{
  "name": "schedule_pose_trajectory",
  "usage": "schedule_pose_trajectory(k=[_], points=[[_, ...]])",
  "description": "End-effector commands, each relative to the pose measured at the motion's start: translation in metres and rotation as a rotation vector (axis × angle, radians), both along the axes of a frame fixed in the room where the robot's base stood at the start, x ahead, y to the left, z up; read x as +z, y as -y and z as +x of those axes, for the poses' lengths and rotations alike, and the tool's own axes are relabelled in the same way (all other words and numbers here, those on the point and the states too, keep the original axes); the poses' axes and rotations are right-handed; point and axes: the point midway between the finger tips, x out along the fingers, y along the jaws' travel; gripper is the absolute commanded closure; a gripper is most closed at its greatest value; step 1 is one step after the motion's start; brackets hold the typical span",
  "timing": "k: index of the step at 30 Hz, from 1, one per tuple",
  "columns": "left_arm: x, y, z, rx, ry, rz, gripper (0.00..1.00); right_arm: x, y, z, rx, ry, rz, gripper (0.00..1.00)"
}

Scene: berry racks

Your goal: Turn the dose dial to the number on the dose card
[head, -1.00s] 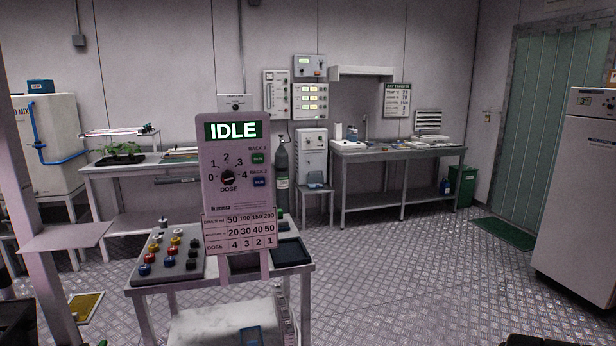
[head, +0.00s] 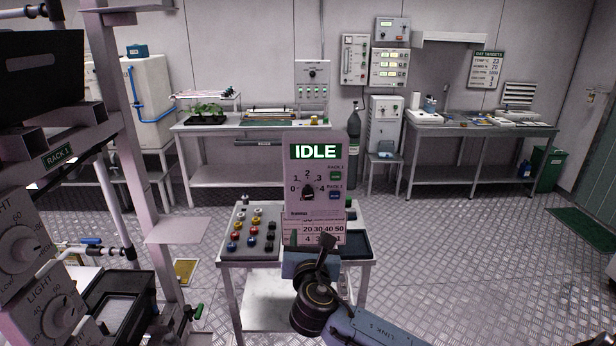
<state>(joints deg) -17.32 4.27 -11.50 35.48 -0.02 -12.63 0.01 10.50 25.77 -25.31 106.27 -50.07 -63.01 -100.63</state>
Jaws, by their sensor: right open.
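The dose panel (head: 297,165) stands upright on a small cart, with its screen reading IDLE. Its black dose dial (head: 308,193) sits in an arc of numbers 0 to 4. Its pointer seems to be up near 2, but it is too small to be sure. The dose card (head: 292,228) is fixed below, with rows of numbers; my right gripper hides part of its lower left and bottom row. My right gripper (head: 310,243) is open and empty, in front of the card and below the dial, apart from the dial. My left gripper is out of view.
The cart (head: 246,263) carries several coloured knobs on a left panel and a dark tray (head: 355,245) at right. A rack (head: 180,230) labelled RACK 1 with light dials stands close at left. The floor right of the cart is clear.

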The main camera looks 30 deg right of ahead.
Motion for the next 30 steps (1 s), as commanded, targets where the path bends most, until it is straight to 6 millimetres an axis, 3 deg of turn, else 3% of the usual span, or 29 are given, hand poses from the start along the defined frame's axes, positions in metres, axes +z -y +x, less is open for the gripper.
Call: schedule_pose_trajectory(k=[1, 5, 21, 30], points=[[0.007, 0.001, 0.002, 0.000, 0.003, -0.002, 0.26, 0.022, -0.001, -0.001, -0.003, 0.016, -0.040, 0.51], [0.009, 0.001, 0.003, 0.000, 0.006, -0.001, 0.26, 0.040, 0.001, 0.000, -0.012, 0.025, -0.092, 0.51], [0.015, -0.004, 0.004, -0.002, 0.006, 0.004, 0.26, 0.039, 0.048, 0.078, -0.013, 0.025, -0.090, 0.51], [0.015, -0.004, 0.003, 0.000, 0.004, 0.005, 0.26, 0.039, 0.065, 0.107, -0.011, 0.025, -0.090, 0.51]])
